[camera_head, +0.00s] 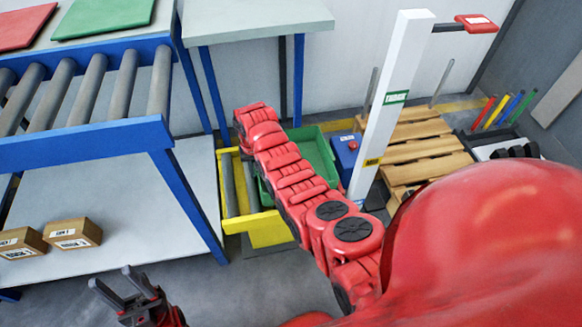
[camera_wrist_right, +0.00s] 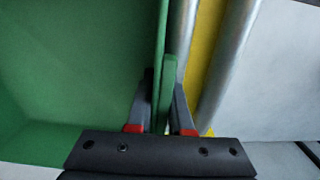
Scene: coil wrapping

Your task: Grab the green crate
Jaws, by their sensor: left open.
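The green crate (camera_head: 318,152) stands in the middle of the head view, partly hidden behind my right arm. In the right wrist view the crate (camera_wrist_right: 75,60) fills the left side. There my right gripper (camera_wrist_right: 163,92) has one finger on each side of a green upright edge of the crate; I cannot tell whether they press on it. The right gripper is hidden in the head view. My left gripper (camera_head: 124,284) is open and empty at the lower left, away from the crate.
A yellow frame with grey rollers (camera_head: 240,228) is beside the crate. A blue box (camera_head: 345,150) and a white post (camera_head: 392,100) stand to its right. A blue roller conveyor (camera_head: 90,140) is at left, with cardboard boxes (camera_head: 72,233) below. Wooden pallets (camera_head: 415,140) lie at right.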

